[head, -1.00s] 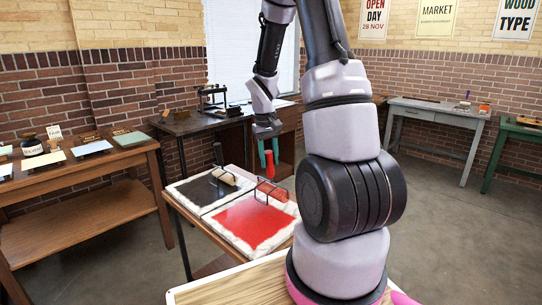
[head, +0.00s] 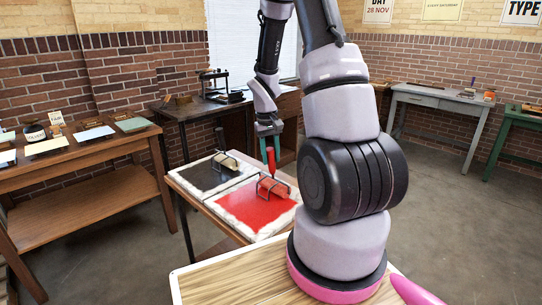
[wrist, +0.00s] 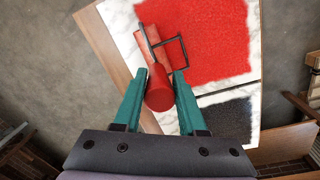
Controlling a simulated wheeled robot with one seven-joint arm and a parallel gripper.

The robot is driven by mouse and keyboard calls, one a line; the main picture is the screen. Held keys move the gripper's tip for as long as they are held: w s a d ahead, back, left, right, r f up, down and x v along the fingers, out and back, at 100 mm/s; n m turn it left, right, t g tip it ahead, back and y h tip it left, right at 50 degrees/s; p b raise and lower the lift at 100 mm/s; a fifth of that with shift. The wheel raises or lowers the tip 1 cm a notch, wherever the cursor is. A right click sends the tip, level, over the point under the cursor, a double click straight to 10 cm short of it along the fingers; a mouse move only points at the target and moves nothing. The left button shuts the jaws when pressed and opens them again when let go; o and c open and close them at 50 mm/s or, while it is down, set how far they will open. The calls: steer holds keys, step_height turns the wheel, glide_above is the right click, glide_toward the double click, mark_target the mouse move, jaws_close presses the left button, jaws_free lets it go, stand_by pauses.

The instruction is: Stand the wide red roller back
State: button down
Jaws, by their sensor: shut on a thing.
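The wide red roller (head: 272,188) is at the slab with red ink (head: 246,211), near its back right edge. Its red handle (head: 271,160) points up and leans slightly. My gripper (head: 269,150) is above the roller, its teal fingers shut on the handle. In the wrist view, the handle (wrist: 158,88) sits between the fingertips (wrist: 159,85). The roller's red cylinder (wrist: 149,45) and dark wire frame (wrist: 170,50) lie beyond it. I cannot tell whether the roller touches the slab.
A black-inked slab (head: 205,177) lies beside the red one, with another roller (head: 226,160) on it, its dark handle upright. A long wooden table (head: 85,165) with cards stands at left. A small press (head: 212,84) stands on the back table. Open floor (head: 440,215) lies at right.

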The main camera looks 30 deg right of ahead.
stand_by(0.4)
jaws_free()
stand_by(0.4)
steer(key=shift+w+a+r, duration=0.1)
steer(key=shift+a+r, duration=0.1)
steer(key=shift+r, duration=1.95)
steer(key=shift+a+r, duration=0.2)
steer(key=shift+r, duration=2.1)
